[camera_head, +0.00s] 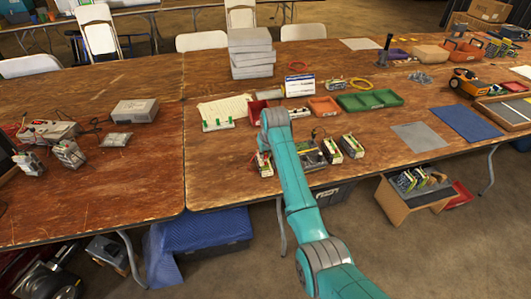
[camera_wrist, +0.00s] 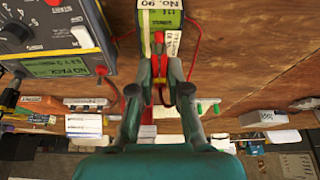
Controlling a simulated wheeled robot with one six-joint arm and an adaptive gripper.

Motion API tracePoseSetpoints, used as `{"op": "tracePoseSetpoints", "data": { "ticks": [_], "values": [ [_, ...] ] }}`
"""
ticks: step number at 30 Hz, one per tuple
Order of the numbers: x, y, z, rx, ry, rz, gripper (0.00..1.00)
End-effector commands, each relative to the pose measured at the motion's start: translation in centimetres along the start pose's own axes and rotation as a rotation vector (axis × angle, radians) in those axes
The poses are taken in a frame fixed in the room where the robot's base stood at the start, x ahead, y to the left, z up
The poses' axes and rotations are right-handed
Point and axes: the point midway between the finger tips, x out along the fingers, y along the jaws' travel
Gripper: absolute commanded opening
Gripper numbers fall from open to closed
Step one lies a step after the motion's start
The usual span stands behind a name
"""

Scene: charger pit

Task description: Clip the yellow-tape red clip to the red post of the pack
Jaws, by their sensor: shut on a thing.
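My gripper (camera_wrist: 159,92) is shut on the red clip (camera_wrist: 157,68), which sits between the fingertips in the wrist view. A small yellow band shows on the clip; its details are blurred. The pack (camera_wrist: 166,20), with a green top and a white "No. 90" label, is just beyond the clip at the top edge. A small red post (camera_wrist: 159,37) shows at the pack's near end. The clip's tip is at or very near the post; I cannot tell whether they touch. In the head view my arm hides the gripper and clip.
A dark charger (camera_wrist: 45,35) with a dial and a "NO PACK" display stands left of the pack in the wrist view. Red leads (camera_wrist: 196,45) run beside the gripper. Other packs (camera_head: 352,146) stand at the table's front edge.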

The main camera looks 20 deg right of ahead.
Motion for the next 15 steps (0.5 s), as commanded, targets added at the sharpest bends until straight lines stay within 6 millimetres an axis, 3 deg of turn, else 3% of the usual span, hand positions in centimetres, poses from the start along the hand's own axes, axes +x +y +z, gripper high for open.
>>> {"op": "tracePoseSetpoints", "data": {
  "ticks": [14, 15],
  "values": [
    [0.07, 0.0, 0.03, 0.0, 0.0, 0.0, 0.0],
    [0.07, 0.0, 0.03, 0.0, 0.0, 0.0, 0.26]
  ]
}}
